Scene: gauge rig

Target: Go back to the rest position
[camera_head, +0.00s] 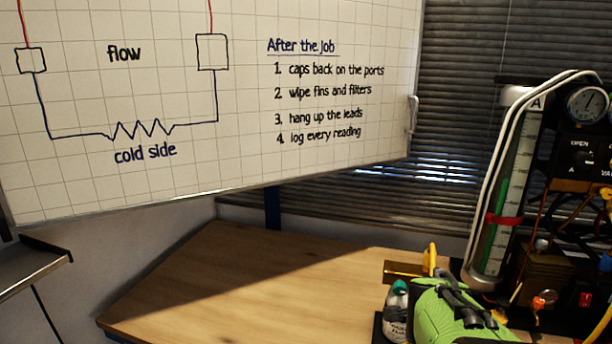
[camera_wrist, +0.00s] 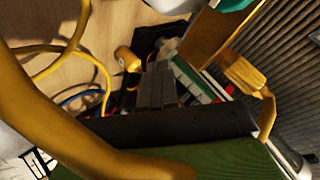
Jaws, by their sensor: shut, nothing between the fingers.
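My gripper (camera_wrist: 158,82) shows in the wrist view as two dark grey fingers side by side, shut with nothing between them. Behind its fingertips lie a yellow fitting (camera_wrist: 127,59) and a jumble of small dark parts. A thick yellow hose (camera_wrist: 62,128) crosses the near left of that view, close to the camera. In the head view I cannot make out my gripper.
A wooden bench (camera_head: 240,285) has free room at its middle and left. A green bag (camera_head: 445,315) with black straps and a bottle (camera_head: 396,312) stand at the right, beside a gauge rig (camera_head: 575,165) with hoses. A whiteboard (camera_head: 240,165) hangs above.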

